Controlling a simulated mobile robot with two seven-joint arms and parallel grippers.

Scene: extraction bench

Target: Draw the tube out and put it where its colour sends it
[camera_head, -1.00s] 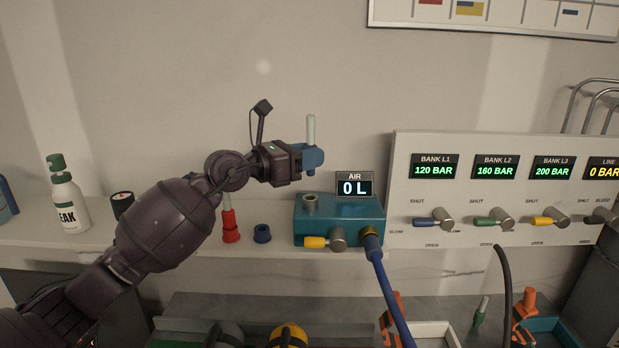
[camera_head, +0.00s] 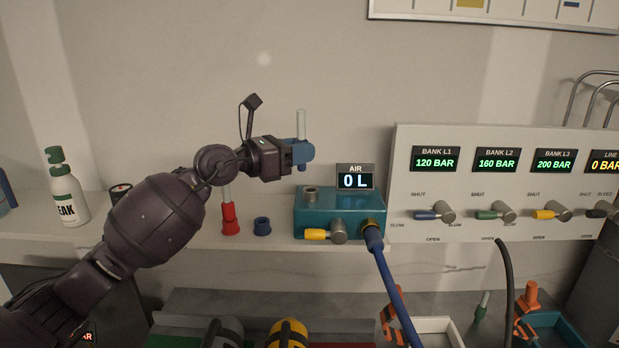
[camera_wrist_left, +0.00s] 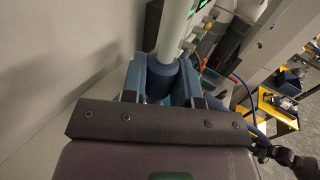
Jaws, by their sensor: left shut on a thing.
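My left gripper (camera_head: 300,152) is shut on a pale, upright tube (camera_head: 301,124), above and slightly left of the teal block's open socket. In the left wrist view the tube (camera_wrist_left: 176,28) has a dark blue collar (camera_wrist_left: 162,76) between the fingers (camera_wrist_left: 162,88). The teal block (camera_head: 340,218) has a grey socket (camera_head: 310,193) on top, a yellow-handled valve (camera_head: 317,235) and an AIR display (camera_head: 355,181) reading 0 L. To its left stand a red holder (camera_head: 230,220) with a pale tube partly hidden behind my arm, and a blue holder (camera_head: 262,226) that looks empty. My right gripper is out of view.
A panel (camera_head: 500,185) with valves and pressure displays stands right of the block. A blue hose (camera_head: 390,285) runs down from the block. A green-capped bottle (camera_head: 67,195) and a dark cylinder (camera_head: 120,192) stand left. Trays and orange items (camera_head: 525,305) lie below.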

